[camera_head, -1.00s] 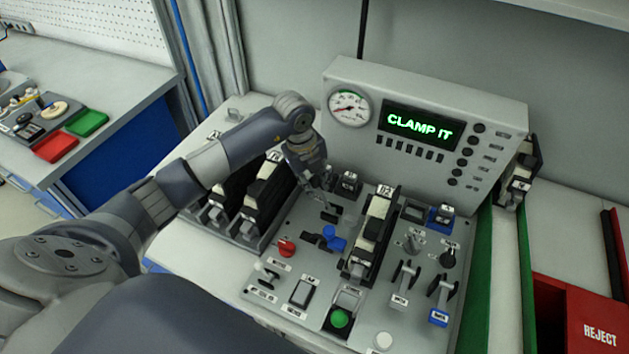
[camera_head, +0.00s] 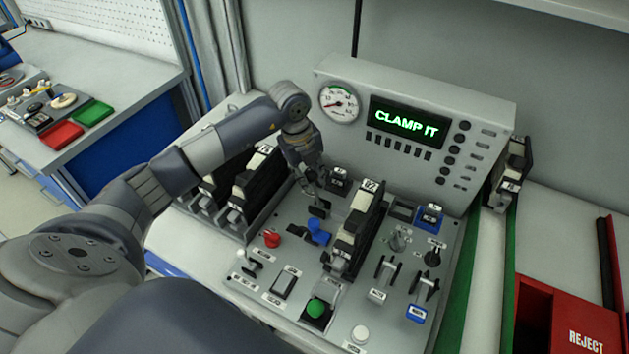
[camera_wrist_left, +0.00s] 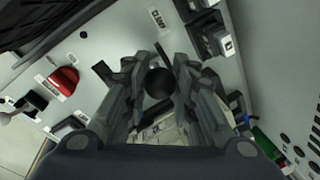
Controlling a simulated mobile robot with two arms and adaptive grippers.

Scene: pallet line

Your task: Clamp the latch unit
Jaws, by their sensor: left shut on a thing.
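The latch unit, a black and grey-white block labelled 02 (camera_head: 357,228), stands upright in the middle of the sloped control panel (camera_head: 345,290). My left gripper (camera_head: 314,190) is over the panel just left of the unit, pointing down. In the left wrist view its fingers (camera_wrist_left: 158,88) are closed around a round black knob (camera_wrist_left: 158,82). The shaft below the knob is hidden by the fingers. A blue handle (camera_head: 318,232) sits just in front of the gripper. The display (camera_head: 408,122) reads CLAMP IT. My right gripper is out of view.
Similar black units (camera_head: 250,190) stand in a rack at the left. A red knob (camera_head: 272,238), a green button (camera_head: 316,308) and several levers surround the latch unit. A red REJECT bin (camera_head: 565,325) is at the lower right.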

